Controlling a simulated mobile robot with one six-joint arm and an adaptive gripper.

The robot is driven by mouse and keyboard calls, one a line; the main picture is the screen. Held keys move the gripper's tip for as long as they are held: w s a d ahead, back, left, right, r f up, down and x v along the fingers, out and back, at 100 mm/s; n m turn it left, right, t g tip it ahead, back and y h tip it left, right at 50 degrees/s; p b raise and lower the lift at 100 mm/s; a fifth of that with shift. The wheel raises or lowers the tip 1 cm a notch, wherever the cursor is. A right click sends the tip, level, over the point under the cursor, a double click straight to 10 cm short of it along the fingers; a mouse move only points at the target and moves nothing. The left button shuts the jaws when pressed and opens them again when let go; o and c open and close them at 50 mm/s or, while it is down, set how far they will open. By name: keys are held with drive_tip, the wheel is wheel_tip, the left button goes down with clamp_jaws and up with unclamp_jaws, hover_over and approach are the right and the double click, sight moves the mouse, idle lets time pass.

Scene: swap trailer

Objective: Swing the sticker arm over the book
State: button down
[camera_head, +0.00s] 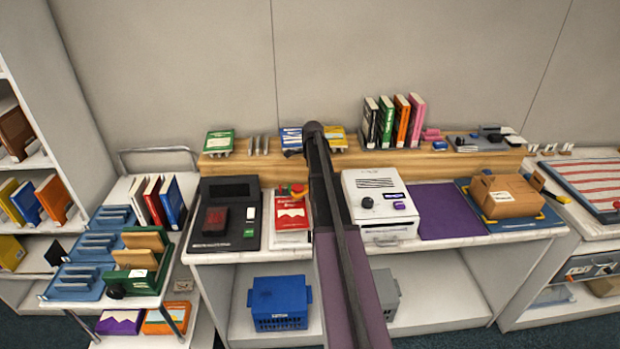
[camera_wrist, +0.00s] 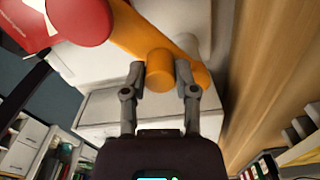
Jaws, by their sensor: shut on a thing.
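In the wrist view the sticker arm (camera_wrist: 190,68) is an orange bar running from upper left to right, with a round orange knob (camera_wrist: 159,62). A red round part (camera_wrist: 82,18) sits at its upper-left end. My gripper (camera_wrist: 159,84) has its two grey fingers closed on the sides of the knob. A red and white book (camera_wrist: 28,22) shows at the upper-left corner. In the head view the red and white book (camera_head: 291,216) lies on a white stand left of my arm, with small red and yellow parts above it. My gripper is hidden there.
A dark device (camera_head: 226,212) stands left of the book, and a white box-like machine (camera_head: 378,198) stands to the right. A wooden shelf (camera_head: 455,142) with upright books runs along the wall. A purple mat (camera_head: 447,211) is bare. A blue basket (camera_head: 279,302) sits below.

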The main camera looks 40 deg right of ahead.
drive_tip(key=shift+w, duration=0.25)
drive_tip(key=shift+c, duration=2.1)
unclamp_jaws()
drive_tip(key=shift+s+d, duration=0.1)
drive_tip(key=shift+s, duration=0.1)
drive_tip(key=shift+r, duration=0.15)
